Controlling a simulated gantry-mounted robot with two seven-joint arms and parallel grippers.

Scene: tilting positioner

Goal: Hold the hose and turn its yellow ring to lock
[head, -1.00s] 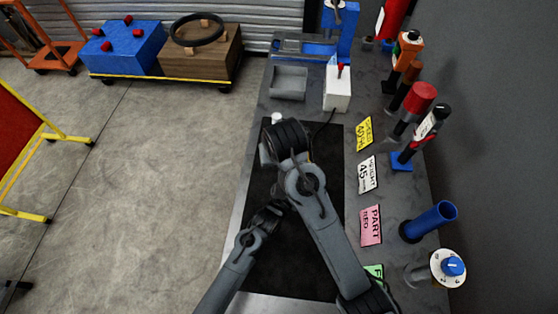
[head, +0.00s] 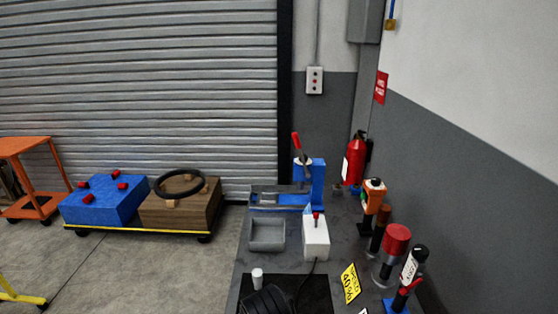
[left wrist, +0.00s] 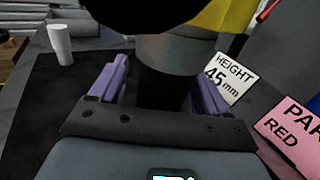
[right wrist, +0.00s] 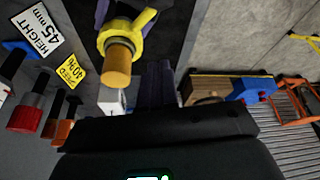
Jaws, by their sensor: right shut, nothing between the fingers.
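In the left wrist view the purple fingers of my left gripper (left wrist: 158,85) are apart, on either side of a dark hose part (left wrist: 165,88) with a grey collar. A gap shows at the left finger; contact at the right one is unclear. Part of the yellow ring (left wrist: 225,15) shows above. In the right wrist view the yellow ring (right wrist: 128,38), with lugs, sits around an orange-yellow cylinder (right wrist: 117,68). My right gripper (right wrist: 157,72) is shut and empty, beside and apart from the ring. Neither gripper shows in the head view.
A black coiled object (head: 265,301) lies on the dark mat near a white cylinder (head: 257,278). A grey tray (head: 267,234), a white box (head: 315,238) and a blue press (head: 315,185) stand behind. Several tools line the right side of the bench.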

